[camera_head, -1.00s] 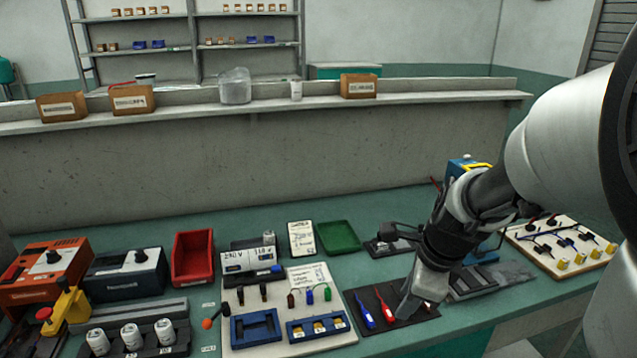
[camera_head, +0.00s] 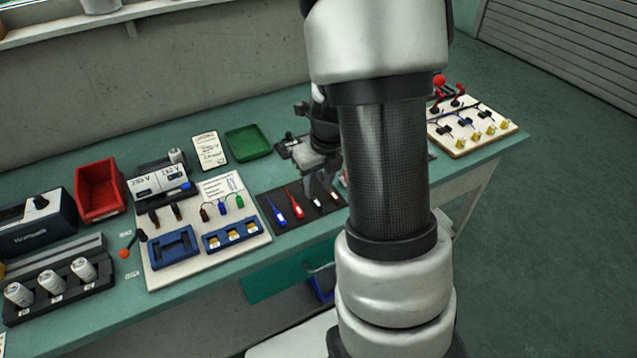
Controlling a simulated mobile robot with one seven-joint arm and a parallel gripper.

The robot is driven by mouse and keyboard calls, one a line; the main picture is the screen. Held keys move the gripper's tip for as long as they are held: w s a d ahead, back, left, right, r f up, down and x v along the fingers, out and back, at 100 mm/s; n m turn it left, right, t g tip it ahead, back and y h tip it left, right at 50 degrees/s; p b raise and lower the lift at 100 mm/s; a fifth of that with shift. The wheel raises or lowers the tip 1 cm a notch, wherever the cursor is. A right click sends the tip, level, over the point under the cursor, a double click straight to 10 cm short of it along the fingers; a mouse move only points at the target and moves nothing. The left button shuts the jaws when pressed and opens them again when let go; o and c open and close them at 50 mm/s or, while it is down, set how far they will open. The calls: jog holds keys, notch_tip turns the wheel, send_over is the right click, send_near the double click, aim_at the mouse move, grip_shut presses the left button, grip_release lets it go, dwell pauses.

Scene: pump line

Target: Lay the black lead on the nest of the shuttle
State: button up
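A dark mat (camera_head: 270,226) lies near the front edge of the bench. A blue lead (camera_head: 278,213) and a red lead (camera_head: 296,208) lie on it. Toward its right end are dark items with pale labels (camera_head: 320,203); I cannot tell whether one is the black lead. My gripper (camera_head: 312,160) is above the bench, by the back edge of the mat, partly behind my own arm. Its fingertips are too small and dark to tell whether they are open. I cannot make out the shuttle or its nest; my arm hides the bench right of the mat.
A pale board (camera_head: 160,278) with blue holders (camera_head: 174,247) stands left of the mat. Behind are a green tray (camera_head: 248,142) and a red bin (camera_head: 100,188). A board with yellow parts (camera_head: 458,150) lies at the right end. Bare bench shows along the front left.

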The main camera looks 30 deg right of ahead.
aim_at(316, 201)
jog(key=shift+b+x, duration=1.45)
jog(key=shift+x, duration=0.15)
jog(key=shift+f, duration=0.2)
jog(key=shift+f+p, duration=0.1)
jog(key=shift+p, duration=0.45)
jog(key=shift+w+f, duration=0.1)
jog(key=shift+f, duration=0.15)
jog(key=shift+w+f+b, duration=0.15)
jog(key=shift+f+b, duration=0.35)
jog(key=shift+f, duration=0.2)
jog(key=shift+r+p, duration=0.1)
jog(key=shift+p, duration=0.2)
jog(key=shift+c, duration=0.5)
